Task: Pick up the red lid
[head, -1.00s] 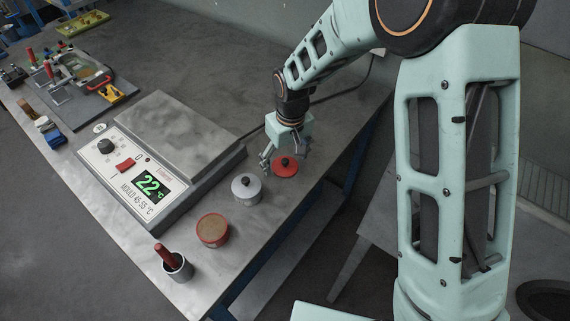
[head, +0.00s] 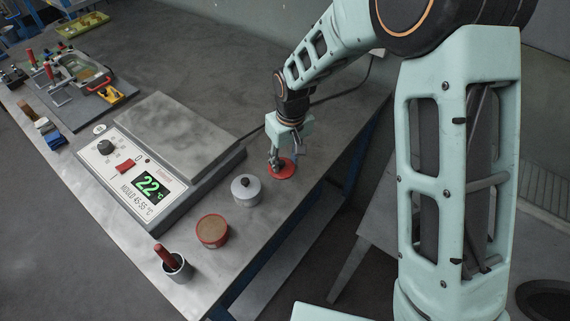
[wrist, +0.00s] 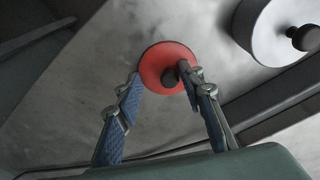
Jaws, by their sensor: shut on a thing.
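The red lid (head: 285,173) is a flat round disc on the grey table near its right edge. In the wrist view the lid (wrist: 158,58) shows its dark knob (wrist: 171,77) between my fingers, nearer the right one. My gripper (head: 277,164) is over the lid from above and hides part of it in the head view. My gripper (wrist: 163,80) is shut on the lid. I cannot tell whether the lid is clear of the tabletop.
A grey lidded pot (head: 246,190) with a dark knob stands close in front of the lid. A red tin (head: 212,231) and a metal cup (head: 178,268) with a red handle stand further forward. A heating plate (head: 170,135) lies to the left.

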